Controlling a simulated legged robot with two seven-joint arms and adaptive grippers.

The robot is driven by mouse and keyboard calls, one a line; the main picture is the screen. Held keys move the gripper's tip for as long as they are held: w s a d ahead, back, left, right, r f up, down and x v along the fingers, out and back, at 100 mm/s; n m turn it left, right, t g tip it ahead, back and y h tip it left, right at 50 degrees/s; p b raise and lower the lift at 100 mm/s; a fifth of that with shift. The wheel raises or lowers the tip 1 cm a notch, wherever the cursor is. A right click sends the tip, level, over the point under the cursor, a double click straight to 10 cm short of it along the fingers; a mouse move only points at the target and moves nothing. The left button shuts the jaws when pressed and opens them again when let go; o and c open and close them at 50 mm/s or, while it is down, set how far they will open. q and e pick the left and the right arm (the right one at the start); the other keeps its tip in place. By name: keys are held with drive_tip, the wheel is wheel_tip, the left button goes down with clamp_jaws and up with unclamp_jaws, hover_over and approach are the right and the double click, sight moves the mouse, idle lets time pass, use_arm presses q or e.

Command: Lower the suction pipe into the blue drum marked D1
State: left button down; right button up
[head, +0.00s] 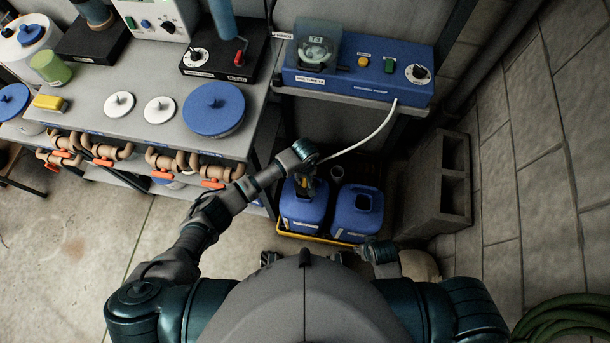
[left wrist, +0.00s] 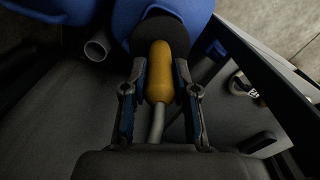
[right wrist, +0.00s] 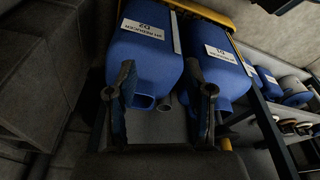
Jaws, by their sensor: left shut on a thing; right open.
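Two blue drums stand side by side in a yellow-edged tray (head: 312,238). In the right wrist view the upside-down labels read D1 on the right drum (right wrist: 222,75) and D2 on the left drum (right wrist: 140,50). D1 is the left drum (head: 302,212) in the head view; D2 (head: 356,218) is on the right, its square mouth open. My left gripper (head: 306,182) is over D1, shut on the suction pipe's yellow grip (left wrist: 161,75). The grip's far end lies against a dark round opening; its depth there is unclear. My right gripper (right wrist: 160,66) is open and empty, near D2.
A blue dosing pump (head: 350,80) sits on a shelf behind; its white hose (head: 370,135) runs to my left gripper. A grey open tube (left wrist: 97,47) stands by the drums. Concrete blocks (head: 440,185) are at right, a bench with orange-handled valves (head: 160,160) at left.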

sight(305, 185)
use_arm(q)
drive_tip(key=shift+f+b, duration=0.75)
drive_tip(key=shift+f, duration=0.35)
drive_tip(key=shift+f+b, duration=0.4)
drive_tip(key=shift+f, duration=0.1)
use_arm(e)
wheel_tip(305, 185, up, 7)
use_arm(q)
drive_tip(key=shift+f+b, duration=0.75)
drive_tip(key=shift+f, duration=0.25)
drive_tip(key=shift+f+b, duration=0.3)
drive_tip(key=shift+f, duration=0.05)
use_arm(e)
drive_tip(key=shift+w+a+r+t+y, duration=0.15)
drive_tip(key=shift+w+a+r+t, duration=0.15)
drive_tip(key=shift+w+t, duration=0.45)
drive_tip(key=shift+w+a+r+t+y, duration=0.1)
drive_tip(key=shift+w+a+r+t, duration=0.15)
drive_tip(key=shift+w+t, duration=0.45)
drive_tip(key=shift+w+a+r+t+y, duration=0.15)
drive_tip(key=shift+w+a+r+t, duration=0.25)
drive_tip(key=shift+w, duration=0.65)
drive_tip(key=shift+d+f, duration=0.1)
drive_tip(key=shift+d, duration=0.05)
use_arm(q)
drive_tip(key=shift+s+a+f, duration=0.1)
drive_tip(key=shift+f, duration=0.15)
use_arm(e)
drive_tip(key=shift+s+f, duration=0.1)
drive_tip(key=shift+f, duration=0.2)
